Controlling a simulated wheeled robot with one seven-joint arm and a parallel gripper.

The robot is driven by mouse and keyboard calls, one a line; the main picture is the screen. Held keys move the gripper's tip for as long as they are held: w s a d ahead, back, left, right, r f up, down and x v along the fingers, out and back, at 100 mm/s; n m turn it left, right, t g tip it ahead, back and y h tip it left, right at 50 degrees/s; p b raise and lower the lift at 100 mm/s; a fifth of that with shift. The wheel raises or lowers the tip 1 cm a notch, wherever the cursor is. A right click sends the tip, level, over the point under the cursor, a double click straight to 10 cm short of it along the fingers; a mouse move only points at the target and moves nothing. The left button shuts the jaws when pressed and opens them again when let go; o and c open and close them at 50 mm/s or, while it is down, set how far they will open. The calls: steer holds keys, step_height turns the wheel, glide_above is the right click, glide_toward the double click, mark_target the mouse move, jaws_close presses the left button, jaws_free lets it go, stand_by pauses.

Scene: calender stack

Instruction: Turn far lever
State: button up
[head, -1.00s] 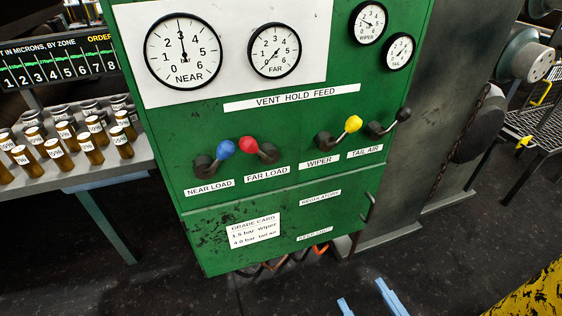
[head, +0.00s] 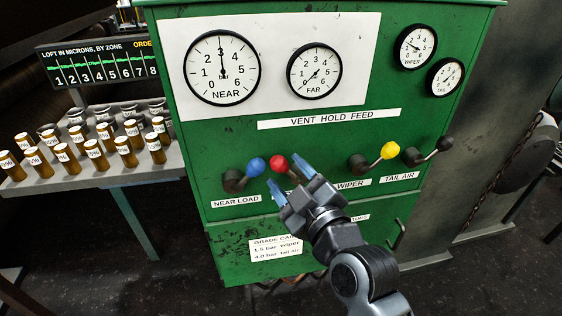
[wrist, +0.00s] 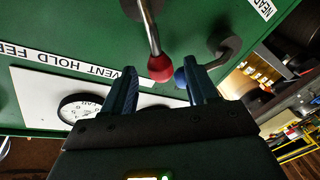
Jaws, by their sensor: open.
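The far lever has a red knob (head: 278,163) on the green panel. Its label is hidden behind my gripper. My gripper (head: 289,176) is open and empty, its blue fingers reaching up to the red knob. In the wrist view the red knob (wrist: 160,68) appears between the two fingertips (wrist: 160,70), with a gap on each side. I cannot tell whether it lies at the same depth as the fingers. The near lever's blue knob (head: 256,166) is just left of it; in the wrist view it shows partly behind the right finger (wrist: 180,77).
The yellow-knobbed wiper lever (head: 389,150) and black tail air lever (head: 444,144) are to the right. The near gauge (head: 222,67) reads about 3; the far gauge (head: 314,71) points low left. A bench (head: 165,172) with several brown bottles stands left.

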mark_target(285, 171)
steer(key=shift+x, duration=2)
steer(key=shift+d, duration=0.1)
steer(key=shift+c, duration=0.3)
jaws_close()
